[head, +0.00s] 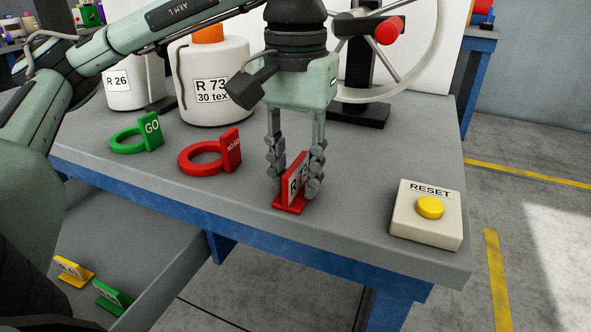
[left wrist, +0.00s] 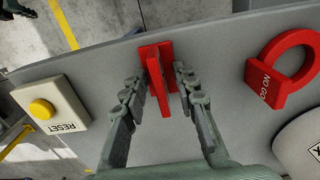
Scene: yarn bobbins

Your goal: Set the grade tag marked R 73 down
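The red grade tag (head: 292,184) stands upright on its base on the grey bench top, near the front edge. Its white label shows an R and part of a number; a finger covers the rest. It also shows in the left wrist view (left wrist: 157,78), between the fingers. My left gripper (head: 297,175) points down around the tag, one finger on each side. In the left wrist view (left wrist: 158,80) gaps show between the fingers and the tag's upright plate, so it is open. My right gripper is not in view.
A white RESET box (head: 425,214) with a yellow button stands right of the tag. A red NO GO ring (head: 203,159) and a green GO ring (head: 130,141) lie to the left. The R 73 bobbin (head: 216,80) stands behind. Yellow and green tags (head: 74,271) (head: 112,297) lie lower left.

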